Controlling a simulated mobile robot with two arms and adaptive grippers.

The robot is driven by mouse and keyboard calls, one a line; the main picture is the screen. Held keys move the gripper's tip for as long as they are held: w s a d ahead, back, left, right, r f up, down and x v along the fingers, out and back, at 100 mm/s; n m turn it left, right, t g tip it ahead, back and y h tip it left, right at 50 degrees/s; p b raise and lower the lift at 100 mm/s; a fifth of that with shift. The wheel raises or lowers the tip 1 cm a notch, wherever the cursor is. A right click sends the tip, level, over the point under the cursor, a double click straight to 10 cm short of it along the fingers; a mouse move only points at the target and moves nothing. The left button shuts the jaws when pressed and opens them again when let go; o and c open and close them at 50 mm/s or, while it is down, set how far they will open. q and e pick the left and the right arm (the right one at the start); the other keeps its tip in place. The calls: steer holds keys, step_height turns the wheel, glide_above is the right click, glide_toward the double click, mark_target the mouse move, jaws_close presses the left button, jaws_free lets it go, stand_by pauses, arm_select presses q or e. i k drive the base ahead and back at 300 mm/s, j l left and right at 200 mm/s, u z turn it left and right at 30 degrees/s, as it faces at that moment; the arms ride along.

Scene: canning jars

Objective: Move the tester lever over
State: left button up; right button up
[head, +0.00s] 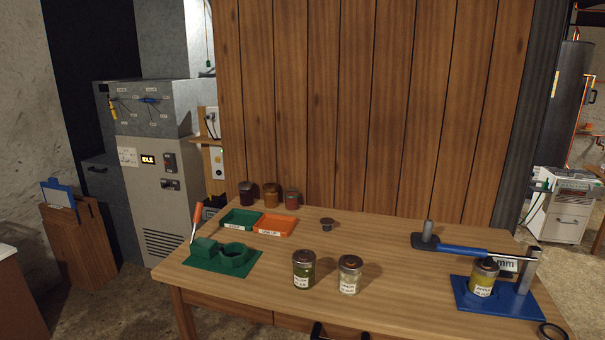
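A green fixture (222,257) with round wells stands at the left of the table. A thin lever with an orange grip (198,212) rises from its left end, leaning slightly right. At the right, a blue base (515,304) has a grey upright post (527,272) and holds a labelled jar (483,279) with a yellowish filling. A blue-handled bar (462,249) runs from a dark block with a grey peg (428,232) toward the post, above the jar. I cannot tell which part is the tester lever.
Two labelled jars (303,270) (349,275) stand at the front middle. A green tray (240,219) and an orange tray (275,226) lie behind the green fixture, with several jars behind them. A small brown knob-like object (327,224) stands mid-table. A black ring (552,331) lies at the front right corner.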

mark_target(451, 248)
steer(key=z, duration=1.2)
